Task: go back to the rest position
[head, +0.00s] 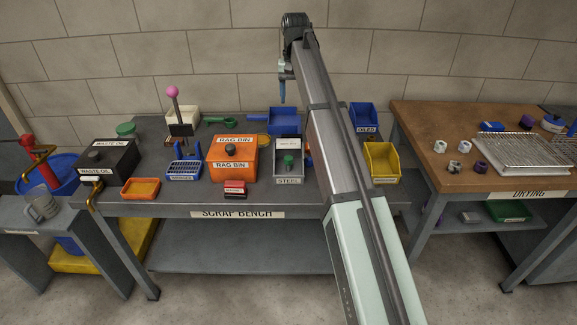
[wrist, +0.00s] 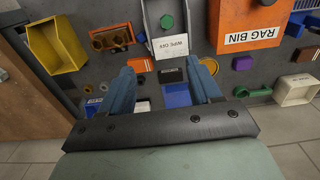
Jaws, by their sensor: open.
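My gripper (head: 283,88) is raised high above the back of the scrap bench (head: 300,206) in the head view, with its blue fingers pointing down. In the wrist view my gripper (wrist: 162,70) shows two blue fingers spread apart with nothing held between them. The bench top lies well below the fingers. My arm reaches from the front of the head view up to the gripper and hides part of the bench behind it.
The bench holds an orange rag bin (head: 232,158), a grey steel bin (head: 288,171), a yellow bin (head: 382,162), a blue bin (head: 284,121) and a black waste oil box (head: 108,159). A wooden drying table (head: 428,132) stands at the right. The air around the gripper is clear.

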